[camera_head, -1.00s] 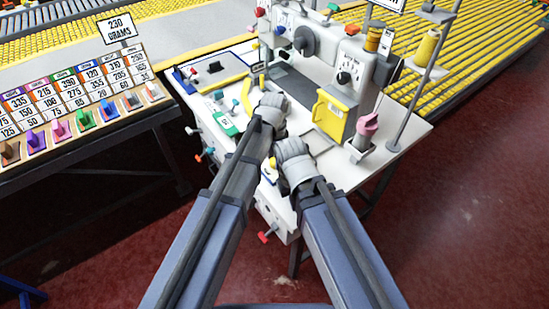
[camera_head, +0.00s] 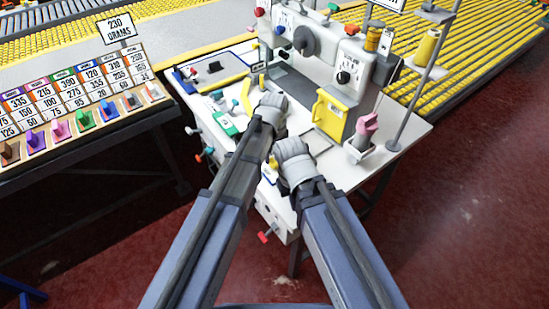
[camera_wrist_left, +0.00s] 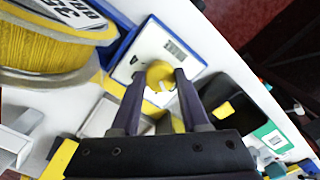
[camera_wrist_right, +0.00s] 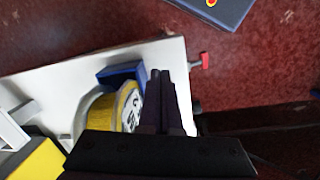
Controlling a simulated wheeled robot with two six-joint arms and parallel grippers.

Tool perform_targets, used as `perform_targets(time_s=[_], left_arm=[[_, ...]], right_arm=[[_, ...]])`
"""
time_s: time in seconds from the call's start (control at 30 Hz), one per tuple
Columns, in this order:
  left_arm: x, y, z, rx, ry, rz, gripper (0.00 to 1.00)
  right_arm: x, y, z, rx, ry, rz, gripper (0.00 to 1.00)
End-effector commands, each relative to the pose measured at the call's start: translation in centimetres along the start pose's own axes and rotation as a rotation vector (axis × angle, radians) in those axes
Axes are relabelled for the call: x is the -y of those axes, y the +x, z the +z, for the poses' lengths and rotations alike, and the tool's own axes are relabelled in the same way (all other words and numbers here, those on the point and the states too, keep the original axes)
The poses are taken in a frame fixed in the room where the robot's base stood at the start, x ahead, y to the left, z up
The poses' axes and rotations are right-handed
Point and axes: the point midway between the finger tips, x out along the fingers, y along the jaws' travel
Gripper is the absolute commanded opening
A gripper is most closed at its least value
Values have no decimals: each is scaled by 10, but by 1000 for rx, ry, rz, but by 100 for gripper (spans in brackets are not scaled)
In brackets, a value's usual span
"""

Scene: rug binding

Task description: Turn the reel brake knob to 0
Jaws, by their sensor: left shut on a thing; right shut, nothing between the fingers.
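A yellow round knob (camera_wrist_left: 159,74) sits on a white plate with dark marks (camera_wrist_left: 145,50) in the left wrist view. The marks are too small to read, so I cannot tell the setting. My left gripper (camera_wrist_left: 163,80) is shut on this knob, one finger on each side. In the head view my left gripper (camera_head: 270,108) is over the white machine table; its fingertips are hidden. My right gripper (camera_wrist_right: 160,76) is shut and empty. It is near the table edge, just below my left one in the head view.
A yellow reel (camera_wrist_left: 45,48) lies close to my left gripper; it shows in the right wrist view (camera_wrist_right: 128,106) too. A black tray (camera_wrist_left: 230,97) is on the knob's other side.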

Motion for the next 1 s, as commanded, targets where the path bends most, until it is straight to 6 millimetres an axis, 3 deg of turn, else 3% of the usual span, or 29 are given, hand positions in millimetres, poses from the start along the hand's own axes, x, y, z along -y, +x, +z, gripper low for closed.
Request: perform_targets(time_s=[0.4, 0.93, 0.97, 1.0], left_arm=[[0, 0, 0, 0, -162, 0, 0], [0, 0, 0, 0, -184, 0, 0], [0, 0, 0, 0, -184, 0, 46], [0, 0, 0, 0, -184, 0, 51]], right_arm=[[0, 0, 0, 0, 0, 0, 0], [0, 0, 0, 0, 0, 0, 0], [0, 0, 0, 0, 0, 0, 0], [0, 0, 0, 0, 0, 0, 0]])
